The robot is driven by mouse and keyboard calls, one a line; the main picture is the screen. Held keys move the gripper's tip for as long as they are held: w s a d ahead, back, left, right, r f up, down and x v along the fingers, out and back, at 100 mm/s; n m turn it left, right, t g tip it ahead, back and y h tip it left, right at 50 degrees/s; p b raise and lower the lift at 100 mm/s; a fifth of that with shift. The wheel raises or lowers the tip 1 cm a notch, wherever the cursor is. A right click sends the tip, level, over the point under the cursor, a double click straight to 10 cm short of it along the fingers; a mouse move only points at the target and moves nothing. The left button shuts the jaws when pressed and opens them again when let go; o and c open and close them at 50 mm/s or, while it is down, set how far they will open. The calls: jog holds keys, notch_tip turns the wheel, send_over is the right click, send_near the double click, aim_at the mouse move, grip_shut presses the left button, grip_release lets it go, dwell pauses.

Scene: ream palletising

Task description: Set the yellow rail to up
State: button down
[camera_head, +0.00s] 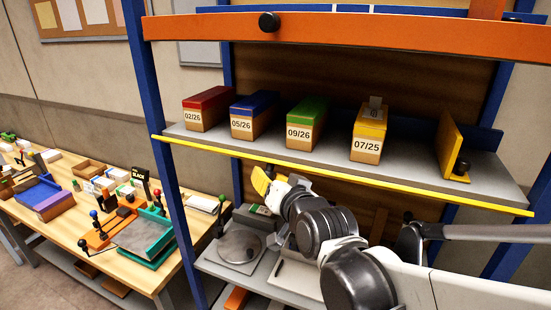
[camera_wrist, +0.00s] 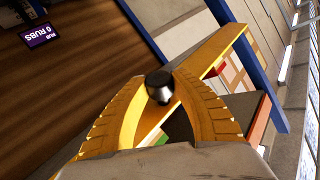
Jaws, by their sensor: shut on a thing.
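The yellow rail (camera_head: 330,174) runs along the front edge of the grey shelf, at shelf level and below the boxes' labels. In the wrist view the rail (camera_wrist: 220,48) runs diagonally past my fingers. My gripper (camera_head: 268,178) is just below the rail, left of its middle. In the wrist view my gripper (camera_wrist: 160,95) has its yellow fingers closed around a black knob (camera_wrist: 159,84) in front of the rail. The knob is hard to make out in the head view.
Red (camera_head: 207,98), blue (camera_head: 253,105), green (camera_head: 307,110) and yellow (camera_head: 370,122) dated boxes stand on the shelf (camera_head: 420,165). A yellow divider (camera_head: 450,143) stands right. An orange rail (camera_head: 350,33) with a black knob crosses above. A cluttered wooden table (camera_head: 60,235) is left.

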aim_at(271, 161)
jog(key=r+m+g+p, duration=0.1)
jog(key=p, duration=0.1)
jog(key=r+m+g+p, duration=0.1)
jog(key=r+g+p, duration=0.1)
jog(key=shift+w+d, duration=0.1)
jog(key=shift+w, duration=0.2)
jog(key=shift+w+d+r+m+g+p, duration=0.1)
jog(key=shift+w+r+m+g+p, duration=0.1)
jog(key=shift+m+g+p, duration=0.3)
jog(key=shift+w+d+r+m+g+p, duration=0.1)
jog(key=shift+r+m+g+p, duration=0.15)
jog(key=shift+g, duration=0.45)
jog(key=shift+w+r+m+g+y+p, duration=0.2)
jog(key=shift+m+g, duration=0.15)
jog(key=shift+g, duration=0.25)
jog(key=shift+w+r+m+g+y+p, duration=0.2)
jog(key=shift+m+g, duration=0.1)
jog(key=shift+g, duration=0.3)
jog(key=c, duration=1)
grip_release()
jog(key=v, duration=1.2)
jog(key=shift+d, duration=0.1)
